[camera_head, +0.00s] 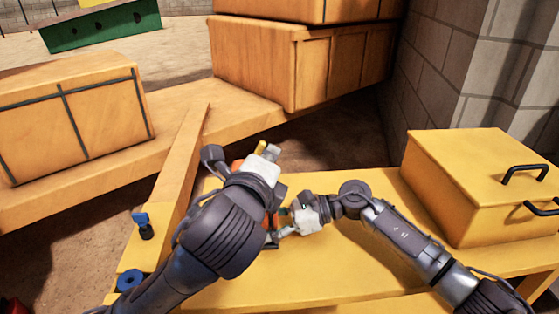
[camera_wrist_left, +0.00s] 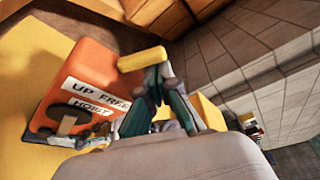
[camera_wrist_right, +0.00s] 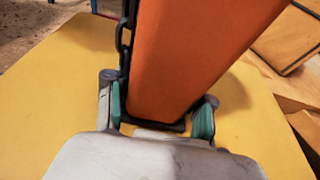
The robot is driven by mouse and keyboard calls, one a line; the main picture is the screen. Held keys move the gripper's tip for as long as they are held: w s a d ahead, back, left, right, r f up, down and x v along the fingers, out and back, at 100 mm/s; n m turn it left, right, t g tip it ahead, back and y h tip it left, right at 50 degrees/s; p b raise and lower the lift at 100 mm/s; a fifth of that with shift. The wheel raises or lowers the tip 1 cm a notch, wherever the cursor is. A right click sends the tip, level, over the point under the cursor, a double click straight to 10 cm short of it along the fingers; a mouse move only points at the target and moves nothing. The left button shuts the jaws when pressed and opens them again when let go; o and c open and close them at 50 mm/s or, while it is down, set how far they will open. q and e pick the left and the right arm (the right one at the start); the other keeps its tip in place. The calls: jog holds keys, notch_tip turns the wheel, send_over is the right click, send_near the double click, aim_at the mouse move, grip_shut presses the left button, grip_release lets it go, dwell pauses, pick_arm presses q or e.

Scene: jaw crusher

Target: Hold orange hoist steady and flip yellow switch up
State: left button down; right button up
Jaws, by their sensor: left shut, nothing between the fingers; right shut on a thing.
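The orange hoist (camera_wrist_right: 195,60) stands on the yellow bench, with its lower end between the teal pads of my right gripper (camera_wrist_right: 160,112), which is shut on it. The left wrist view shows the orange hoist (camera_wrist_left: 90,70) with a label reading "UP FREE" and "HOIST". The yellow switch (camera_wrist_left: 142,58) juts from its upper edge. My left gripper (camera_wrist_left: 163,78) is shut and empty, its tips right at the switch; whether they touch cannot be told. In the head view, my left arm hides most of the hoist, and the yellow switch (camera_head: 261,147) shows by the left gripper (camera_head: 271,152).
A yellow box with black handles (camera_head: 470,185) stands on the bench at the right. Orange crates (camera_head: 300,65) and a stone wall (camera_head: 470,75) lie behind. A dark chain (camera_wrist_right: 123,45) hangs beside the hoist. A blue knob (camera_head: 130,280) sits at the bench's left edge.

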pick_arm(q)
jog(key=shift+a+r+n, duration=0.15)
jog(key=shift+n, duration=0.35)
dwell(0.4)
jog(key=shift+a+r+n+t+h, duration=0.15)
jog(key=shift+a+n+t+h, duration=0.2)
jog(key=shift+n, duration=0.45)
jog(key=n, duration=0.1)
jog(key=n+t, duration=0.1)
jog(key=n, duration=0.1)
jog(key=a+n, duration=0.1)
jog(key=shift+a+r+n+t+h, duration=0.1)
jog(key=shift+r+n+t+h, duration=0.15)
jog(key=shift+r+n+t, duration=0.15)
jog(key=shift+d+r, duration=0.15)
jog(key=shift+d, duration=0.3)
jog(key=d, duration=0.1)
jog(key=d+r, duration=0.1)
jog(key=shift+d+r, duration=0.15)
jog(key=shift+d, duration=0.15)
jog(key=v, duration=1)
jog(key=shift+d+f, duration=0.15)
jog(key=shift+f, duration=0.05)
